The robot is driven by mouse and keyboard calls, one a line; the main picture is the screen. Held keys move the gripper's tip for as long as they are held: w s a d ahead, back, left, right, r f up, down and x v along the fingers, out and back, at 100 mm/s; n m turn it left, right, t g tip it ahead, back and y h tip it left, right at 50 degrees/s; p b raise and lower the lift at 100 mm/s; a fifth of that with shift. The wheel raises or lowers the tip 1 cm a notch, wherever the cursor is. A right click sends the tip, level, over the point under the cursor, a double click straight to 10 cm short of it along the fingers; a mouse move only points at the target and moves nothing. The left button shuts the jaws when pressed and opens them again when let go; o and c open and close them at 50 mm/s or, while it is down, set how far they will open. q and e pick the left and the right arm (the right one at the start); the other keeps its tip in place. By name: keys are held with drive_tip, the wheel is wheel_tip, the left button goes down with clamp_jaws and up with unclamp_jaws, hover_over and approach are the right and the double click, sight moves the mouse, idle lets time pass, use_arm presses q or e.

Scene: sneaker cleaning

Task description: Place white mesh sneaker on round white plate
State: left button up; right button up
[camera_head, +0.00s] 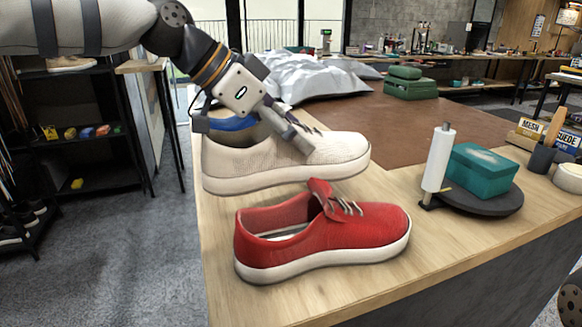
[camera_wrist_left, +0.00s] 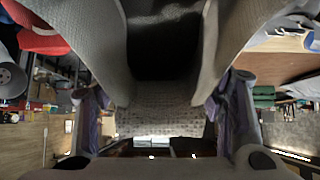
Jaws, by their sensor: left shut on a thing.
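The white mesh sneaker (camera_head: 245,160), off-white with a pale sole, is level near the left end of the wooden counter. My left gripper (camera_head: 292,125) reaches down from the upper left and is shut on its upper, near the lacing. In the left wrist view the sneaker (camera_wrist_left: 160,98) fills the middle, between the two fingers of my left gripper (camera_wrist_left: 160,118). I cannot tell whether its sole touches the counter. No round white plate can be made out; a dark round stand (camera_head: 488,203) is at the right.
A red sneaker (camera_head: 325,240) stands right in front of the white one. Grey-white bags (camera_head: 305,78) lie behind. Bare counter (camera_head: 385,185) shows between the red sneaker and the stand.

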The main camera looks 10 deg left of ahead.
sight(289, 175)
use_arm(q)
wheel_tip(289, 175, down, 8)
drive_tip(key=shift+a+r, duration=0.15)
drive_tip(key=shift+r, duration=0.05)
drive_tip(key=shift+f, duration=0.1)
drive_tip(key=o, duration=1.6)
